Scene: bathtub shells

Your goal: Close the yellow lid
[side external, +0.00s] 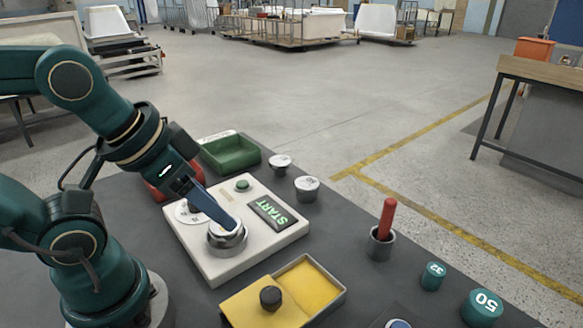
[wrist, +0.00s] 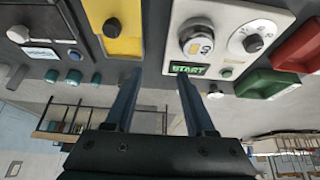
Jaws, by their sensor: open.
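The yellow lid (side external: 247,306) with a round black knob (side external: 270,298) covers the left part of a shallow box (side external: 333,292) in the side view. The right part of the box is uncovered and shows a yellow inside. In the wrist view the yellow lid (wrist: 122,42) and its black knob (wrist: 111,28) are at the top, left of my fingers. My gripper (side external: 230,226) is open and empty. In the side view its fingers overlap the silver dial on the white panel; in the wrist view my gripper (wrist: 160,79) shows the fingers apart with nothing between them.
The white panel (side external: 200,250) carries the silver dial (side external: 228,240), a START display (side external: 271,212) and a green button. A green tray (side external: 230,152) and a red tray lie behind. A red-handled tool stands in a metal cup (side external: 380,246). Teal weights (side external: 484,308) are at right.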

